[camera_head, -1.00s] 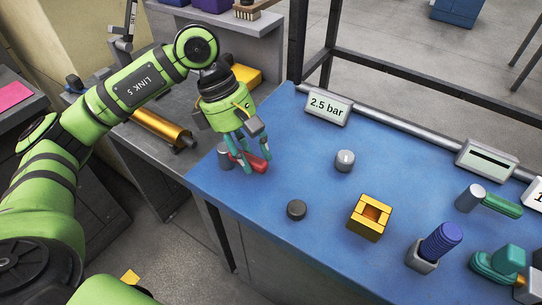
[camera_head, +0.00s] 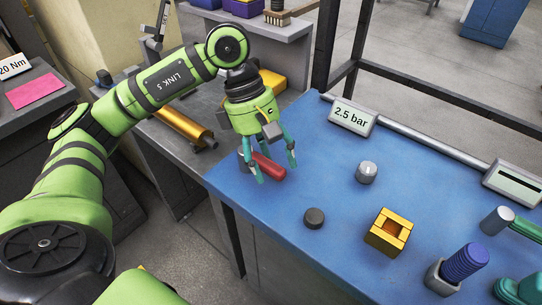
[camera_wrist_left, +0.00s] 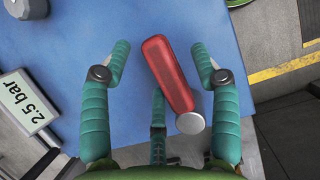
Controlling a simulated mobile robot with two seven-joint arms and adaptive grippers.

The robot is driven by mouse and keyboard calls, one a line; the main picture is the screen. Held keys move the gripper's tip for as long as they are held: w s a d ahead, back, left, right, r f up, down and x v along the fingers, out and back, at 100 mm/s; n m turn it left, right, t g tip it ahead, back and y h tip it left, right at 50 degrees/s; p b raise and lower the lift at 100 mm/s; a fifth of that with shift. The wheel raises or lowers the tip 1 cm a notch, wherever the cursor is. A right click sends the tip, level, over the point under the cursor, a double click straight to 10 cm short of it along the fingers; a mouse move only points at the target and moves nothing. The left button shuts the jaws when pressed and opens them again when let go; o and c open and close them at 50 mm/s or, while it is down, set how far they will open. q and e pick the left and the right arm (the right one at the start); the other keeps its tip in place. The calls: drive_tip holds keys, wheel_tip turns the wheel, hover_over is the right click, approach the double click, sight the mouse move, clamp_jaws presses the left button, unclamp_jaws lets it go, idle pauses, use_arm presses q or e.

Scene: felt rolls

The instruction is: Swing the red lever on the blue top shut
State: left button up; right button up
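The red lever (camera_head: 268,167) lies at the left corner of the blue top (camera_head: 330,240), running from its grey pivot (camera_head: 243,158) toward the lower right. My left gripper (camera_head: 269,164) is above it, with its teal fingers spread wide around the lever. The lever's far end is free. I cannot tell whether a finger touches it. My right gripper is not in view.
A 2.5 bar sign (camera_head: 352,117) stands by a rail along the back edge. A grey knob (camera_head: 366,172), a dark puck (camera_head: 314,218), a yellow square block (camera_head: 388,232) and a blue ribbed peg (camera_head: 465,262) stand to the right. The top between is clear.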

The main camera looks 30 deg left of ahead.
sight(253, 151)
use_arm(q)
drive_tip(key=v, duration=1.2)
drive_tip(key=shift+d, duration=0.1)
